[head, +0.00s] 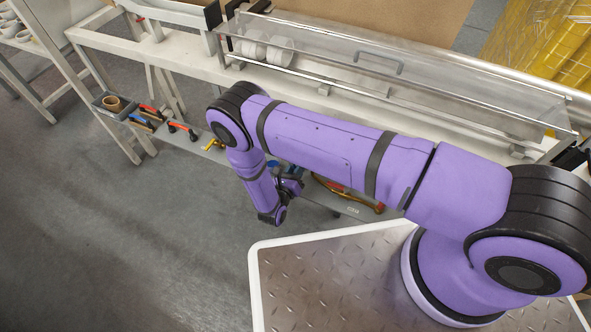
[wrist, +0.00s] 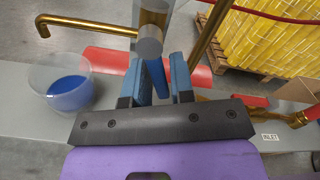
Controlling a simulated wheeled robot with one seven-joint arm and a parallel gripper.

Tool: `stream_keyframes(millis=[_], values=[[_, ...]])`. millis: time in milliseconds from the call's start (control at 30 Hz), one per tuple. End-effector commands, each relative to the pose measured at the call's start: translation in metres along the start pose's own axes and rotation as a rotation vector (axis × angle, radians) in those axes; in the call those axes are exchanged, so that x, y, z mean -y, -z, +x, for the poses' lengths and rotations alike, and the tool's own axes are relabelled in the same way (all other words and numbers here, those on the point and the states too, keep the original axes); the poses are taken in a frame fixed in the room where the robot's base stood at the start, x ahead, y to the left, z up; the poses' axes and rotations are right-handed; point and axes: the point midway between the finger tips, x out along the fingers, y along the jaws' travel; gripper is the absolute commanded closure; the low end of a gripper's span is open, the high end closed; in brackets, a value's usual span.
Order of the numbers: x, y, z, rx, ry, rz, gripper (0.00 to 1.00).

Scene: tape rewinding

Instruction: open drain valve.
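In the wrist view my gripper (wrist: 158,72) has its two blue fingers apart. A narrow blue bar (wrist: 157,80), which looks like a valve lever, shows between them, with a gap visible toward the right finger. A steel cylinder (wrist: 150,42) stands just beyond the fingertips. A brass pipe (wrist: 90,24) runs left from it and bends down above a clear container (wrist: 45,80) with blue liquid (wrist: 70,92). In the head view my gripper (head: 290,186) is small beside the bench, partly hidden by my arm. Contact with the blue bar cannot be told.
A second brass pipe (wrist: 208,32) rises to the right, near a red-handled brass fitting (wrist: 297,118) and an INLET label (wrist: 270,137). A red flat piece (wrist: 112,59) lies behind the fingers. Tools (head: 182,130) and a tray (head: 113,106) are on the bench at left. Floor is clear at lower left.

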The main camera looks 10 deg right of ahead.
Motion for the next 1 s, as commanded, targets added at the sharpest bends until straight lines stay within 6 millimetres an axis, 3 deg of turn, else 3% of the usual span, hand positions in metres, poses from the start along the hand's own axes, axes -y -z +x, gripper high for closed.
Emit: stream_keyframes(millis=[33,100,267,633,967,1000], values=[[-0.0001,0.0000,-0.0001,0.000,0.000,0.000,0.89],[-0.0001,0.0000,-0.0002,0.000,0.000,0.000,1.00],[-0.0006,-0.0001,-0.0005,0.000,-0.001,0.008,1.00],[-0.0092,-0.0009,-0.0009,0.000,-0.002,0.230,1.00],[-0.0096,-0.0008,-0.0009,-0.001,-0.001,0.247,1.00],[-0.0096,-0.0008,-0.0009,-0.001,-0.001,0.247,0.78]])
